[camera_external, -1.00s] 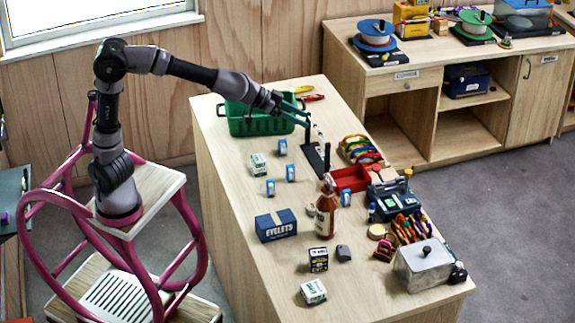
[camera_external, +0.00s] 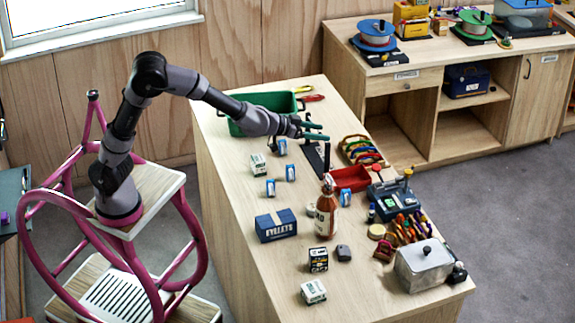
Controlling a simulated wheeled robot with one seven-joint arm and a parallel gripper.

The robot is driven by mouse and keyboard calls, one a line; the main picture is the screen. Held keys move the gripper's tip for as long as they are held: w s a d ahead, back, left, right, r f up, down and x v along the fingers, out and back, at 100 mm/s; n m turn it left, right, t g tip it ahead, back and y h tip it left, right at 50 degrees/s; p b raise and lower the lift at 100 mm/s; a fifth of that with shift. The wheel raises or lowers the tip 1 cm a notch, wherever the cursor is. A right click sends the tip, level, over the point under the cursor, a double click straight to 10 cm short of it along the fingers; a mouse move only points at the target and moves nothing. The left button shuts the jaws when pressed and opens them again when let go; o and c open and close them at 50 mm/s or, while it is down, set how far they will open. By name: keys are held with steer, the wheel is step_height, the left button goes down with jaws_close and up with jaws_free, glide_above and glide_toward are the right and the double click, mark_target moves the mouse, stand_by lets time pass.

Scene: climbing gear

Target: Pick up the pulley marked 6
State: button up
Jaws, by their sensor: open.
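Several small blue-and-white pieces that look like pulleys stand on the wooden table: one (camera_external: 282,147) near the green crate, one (camera_external: 291,173) in front of it, one (camera_external: 270,187) to its left, and one (camera_external: 345,197) beside the red tray. Their numbers are too small to read, so I cannot tell which is marked 6. My gripper (camera_external: 325,131) is open and empty, its teal fingers pointing right, above the dark stand (camera_external: 314,158). It partly hides the stand.
The green crate (camera_external: 238,128) lies behind my gripper. A red tray (camera_external: 352,177), a brown bottle (camera_external: 326,215), a blue eyelets box (camera_external: 276,226) and a metal tin (camera_external: 424,268) stand on the table (camera_external: 372,297).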

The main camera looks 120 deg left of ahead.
glide_toward(342, 195)
steer(key=shift+s+d, duration=0.2)
steer(key=shift+s, duration=0.1)
steer(key=shift+w+a+f, duration=0.15)
steer(key=shift+f, duration=0.05)
steer(key=x, duration=0.4)
steer(key=shift+w+a+f, duration=0.15)
steer(key=shift+w+a, duration=0.05)
steer(key=x, duration=0.5)
steer(key=shift+w+a, duration=0.15)
steer(key=shift+w, duration=0.25)
jaws_close()
